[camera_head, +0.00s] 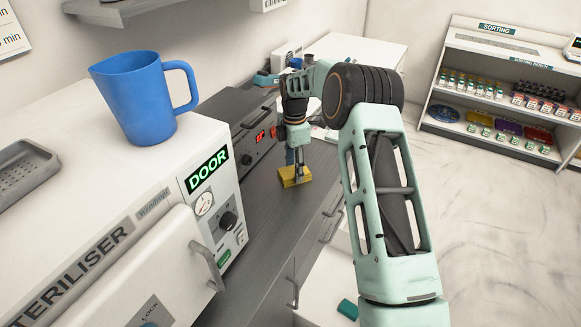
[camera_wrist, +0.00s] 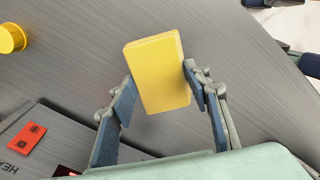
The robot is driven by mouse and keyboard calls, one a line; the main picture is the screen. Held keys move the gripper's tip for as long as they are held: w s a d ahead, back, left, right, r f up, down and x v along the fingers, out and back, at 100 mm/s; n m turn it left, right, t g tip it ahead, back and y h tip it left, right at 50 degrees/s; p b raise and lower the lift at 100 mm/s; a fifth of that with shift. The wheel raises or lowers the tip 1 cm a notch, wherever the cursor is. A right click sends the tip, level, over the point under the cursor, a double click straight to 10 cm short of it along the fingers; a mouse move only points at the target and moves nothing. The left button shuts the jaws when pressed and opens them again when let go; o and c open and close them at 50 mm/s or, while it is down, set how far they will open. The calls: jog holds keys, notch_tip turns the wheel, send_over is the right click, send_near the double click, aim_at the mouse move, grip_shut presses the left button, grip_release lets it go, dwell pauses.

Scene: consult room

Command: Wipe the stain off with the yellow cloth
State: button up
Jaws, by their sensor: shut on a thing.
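The yellow cloth (camera_head: 291,178) shows as a flat yellow block over the grey counter (camera_head: 272,209), in front of the dark unit with red digits. My gripper (camera_head: 297,158) points down above it. In the wrist view, my gripper (camera_wrist: 160,92) is shut on the yellow cloth (camera_wrist: 158,70), with one finger at each side. I cannot tell whether the cloth touches the counter. I see no stain in either view; the cloth or my arm may hide it.
A white steriliser (camera_head: 216,205) with a blue jug (camera_head: 135,97) on top stands at the left. The dark unit (camera_head: 243,127) stands at the counter's back. A yellow round container (camera_wrist: 12,38) shows in the wrist view. Bare counter lies nearer the steriliser. A sorting shelf (camera_head: 500,92) stands far right.

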jog(key=shift+s+d+r+b, duration=0.1)
jog(key=shift+s+d, duration=0.5)
jog(key=shift+d, duration=0.3)
jog(key=shift+s+d+f+b, duration=0.1)
jog(key=shift+s+d, duration=0.55)
jog(key=shift+d, duration=0.3)
jog(key=shift+s+d+r+b, duration=0.1)
jog(key=shift+s+d, duration=0.5)
jog(key=shift+d, duration=0.3)
notch_tip(320, 180, up, 6)
jog(key=p, duration=0.4)
jog(key=shift+r, duration=0.1)
jog(key=shift+r+p, duration=1)
jog(key=shift+r, duration=0.45)
